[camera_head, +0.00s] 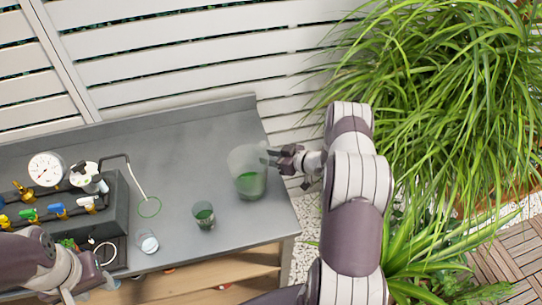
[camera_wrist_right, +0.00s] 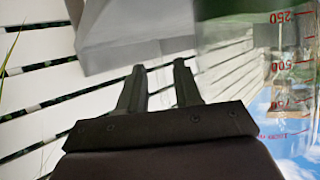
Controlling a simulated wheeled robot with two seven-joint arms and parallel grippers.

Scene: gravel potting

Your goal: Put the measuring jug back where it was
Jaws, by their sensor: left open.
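The measuring jug (camera_head: 248,172) is a large clear vessel with green in its lower part. In the head view it is over the right end of the grey bench, looking upright. Its clear wall with red marks fills the right of the right wrist view (camera_wrist_right: 278,65). My right gripper (camera_head: 276,158) is at the jug's right side. In its wrist view the two dark fingers (camera_wrist_right: 158,85) are apart, and I cannot tell whether a clear handle lies between them. My left gripper (camera_head: 108,268) is open at the lower left, by the bench's front edge.
The grey bench (camera_head: 180,165) also carries a small cup with green (camera_head: 204,215), a small glass (camera_head: 148,242) and a green ring mark (camera_head: 150,207). A valve unit with a gauge (camera_head: 46,169) stands left. A slatted fence (camera_head: 200,45) is behind; leafy plants (camera_head: 440,100) are right.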

